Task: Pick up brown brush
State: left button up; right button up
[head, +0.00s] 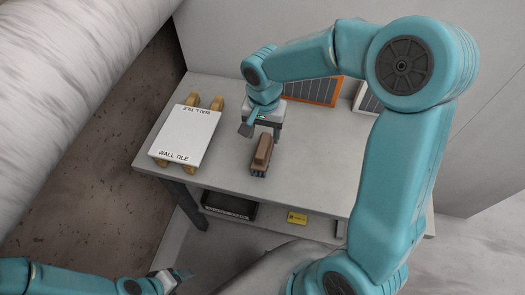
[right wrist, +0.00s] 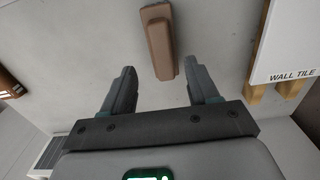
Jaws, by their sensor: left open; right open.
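The brown brush (head: 261,153) lies on the grey table, with its dark bristles at the end toward the front edge. It also shows in the right wrist view (right wrist: 158,42), ahead of and roughly between the fingers. My right gripper (head: 260,131) is open and empty, just behind the brush in the head view. In the right wrist view its two fingers (right wrist: 161,88) are spread apart, and the brush is not held. My left gripper (head: 184,274) is open at the lower left, below and in front of the table, far from the brush.
A white box marked WALL TILE (head: 184,137) lies on wooden supports left of the brush. An orange-framed panel (head: 322,90) stands at the back. A black bin (head: 228,206) and a yellow box (head: 297,218) sit under the tabletop. The table right of the brush is clear.

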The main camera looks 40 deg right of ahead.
aim_at(263, 145)
jog(key=shift+w+f, duration=0.25)
jog(key=shift+f, duration=0.7)
jog(key=shift+s+a+f, duration=0.15)
jog(key=shift+f, duration=0.15)
notch_tip(263, 145, down, 4)
jog(key=shift+r+p, duration=0.1)
jog(key=shift+p, duration=0.3)
jog(key=shift+w+f, duration=0.2)
jog(key=shift+f, duration=0.2)
jog(key=shift+s+r, duration=0.1)
jog(key=shift+s, duration=0.15)
jog(key=shift+c, duration=0.9)
jog(key=c, duration=0.9)
